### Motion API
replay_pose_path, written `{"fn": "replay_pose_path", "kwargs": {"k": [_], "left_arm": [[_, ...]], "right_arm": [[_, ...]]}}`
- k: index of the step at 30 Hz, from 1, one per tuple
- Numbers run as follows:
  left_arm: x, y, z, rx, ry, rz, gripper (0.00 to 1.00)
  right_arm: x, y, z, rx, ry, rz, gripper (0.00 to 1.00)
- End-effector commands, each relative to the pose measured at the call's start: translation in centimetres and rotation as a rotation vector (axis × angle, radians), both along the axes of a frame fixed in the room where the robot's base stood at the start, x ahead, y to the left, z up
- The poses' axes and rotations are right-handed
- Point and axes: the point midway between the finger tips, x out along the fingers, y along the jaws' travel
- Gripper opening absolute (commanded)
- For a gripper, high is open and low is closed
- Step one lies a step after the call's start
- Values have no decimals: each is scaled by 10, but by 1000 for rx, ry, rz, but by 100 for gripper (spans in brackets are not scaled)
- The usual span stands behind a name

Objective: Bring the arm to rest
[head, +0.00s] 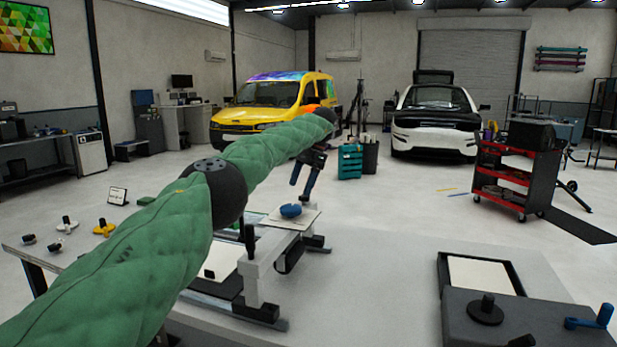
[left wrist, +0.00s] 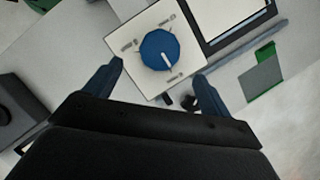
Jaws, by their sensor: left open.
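My left arm in its green sleeve comes in from the left in the head view and reaches up over the table. My left gripper (head: 303,182) hangs at its far end, pointing down, with its blue fingers apart and nothing between them. A blue knob (head: 291,211) on a white panel (head: 315,216) lies below it, apart from the fingers. In the left wrist view the knob (left wrist: 160,50) shows ahead of the two spread fingertips, with a white pointer line and marks around it on the panel. My right gripper is not in view.
The panel belongs to a grey machine (head: 258,268) on the pale table (head: 380,270). A dark box (head: 530,318) with a blue crank (head: 592,318) and a framed tray (head: 442,268) stand at the right. Small knobs lie on the left. The table's middle is clear.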

Motion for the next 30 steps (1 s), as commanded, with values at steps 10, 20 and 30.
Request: {"fn": "replay_pose_path", "kwargs": {"k": [10,20,30], "left_arm": [[1,5,5,0,0,0,83],[1,4,5,-6,12,-32,83],[31,-9,-2,-111,-49,-367,83]], "right_arm": [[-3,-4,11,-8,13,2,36],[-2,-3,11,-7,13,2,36],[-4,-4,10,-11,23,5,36]]}}
